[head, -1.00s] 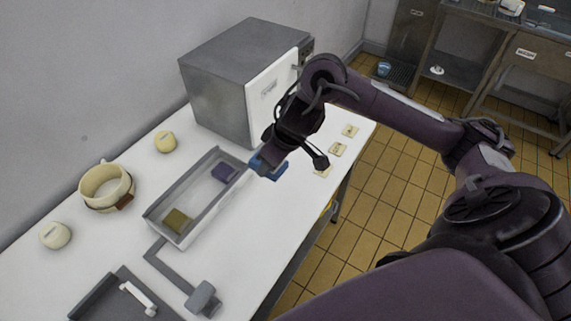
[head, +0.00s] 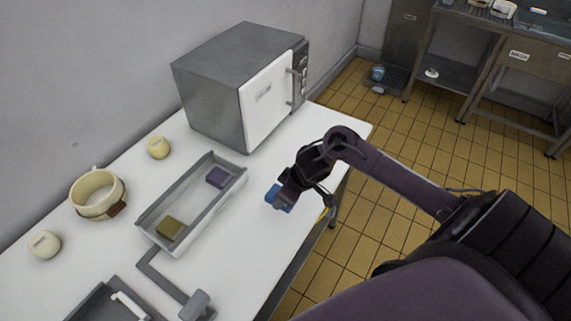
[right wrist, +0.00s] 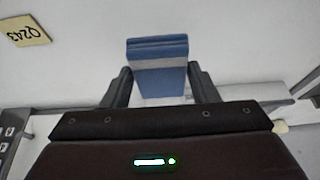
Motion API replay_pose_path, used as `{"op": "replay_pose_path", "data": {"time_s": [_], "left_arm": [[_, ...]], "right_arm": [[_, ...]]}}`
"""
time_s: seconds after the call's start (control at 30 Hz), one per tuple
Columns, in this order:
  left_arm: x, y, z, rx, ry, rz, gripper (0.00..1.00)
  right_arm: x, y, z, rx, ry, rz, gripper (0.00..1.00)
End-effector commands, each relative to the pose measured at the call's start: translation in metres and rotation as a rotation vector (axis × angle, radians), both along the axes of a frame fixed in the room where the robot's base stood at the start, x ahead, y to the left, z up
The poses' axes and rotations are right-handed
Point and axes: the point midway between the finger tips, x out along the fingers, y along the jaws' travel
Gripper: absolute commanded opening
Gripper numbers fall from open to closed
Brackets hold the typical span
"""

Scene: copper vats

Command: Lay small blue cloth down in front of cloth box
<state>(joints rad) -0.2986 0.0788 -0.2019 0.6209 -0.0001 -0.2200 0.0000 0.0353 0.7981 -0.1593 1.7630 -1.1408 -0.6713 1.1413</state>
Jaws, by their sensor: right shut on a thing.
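The small blue cloth (head: 277,200) is a folded block held in my right gripper (head: 285,193), over the white table to the right of the cloth box. In the right wrist view the blue cloth (right wrist: 157,80) sits between the two dark fingers, with a paler band across it. I cannot tell whether it touches the table. The cloth box (head: 216,213) is a long grey open tray with a purple cloth (head: 217,178) at its far end and an olive cloth (head: 170,228) at its near end. My left gripper is not in view.
A grey oven-like box (head: 225,90) with a white door stands behind the cloth box. A cream pot (head: 97,195) and two small cream pieces are at left. A grey bracket (head: 195,305) and a dark tray lie nearer.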

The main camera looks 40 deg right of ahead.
Motion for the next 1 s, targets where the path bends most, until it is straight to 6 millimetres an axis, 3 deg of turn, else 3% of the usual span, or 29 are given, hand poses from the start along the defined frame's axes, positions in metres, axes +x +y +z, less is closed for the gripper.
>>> {"op": "replay_pose_path", "data": {"time_s": [0.43,0.87,0.9,1.0], "left_arm": [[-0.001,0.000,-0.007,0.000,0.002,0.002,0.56],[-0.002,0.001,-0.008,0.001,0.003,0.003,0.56],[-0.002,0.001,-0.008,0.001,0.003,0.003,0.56],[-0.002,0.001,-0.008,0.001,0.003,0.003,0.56]], "right_arm": [[0.000,0.000,-0.053,0.001,0.000,-0.001,0.29],[0.000,0.000,-0.060,0.000,-0.001,0.000,0.29],[0.000,0.000,-0.060,0.000,-0.001,0.001,0.56],[0.000,0.000,-0.059,0.000,-0.001,0.001,0.69]]}}
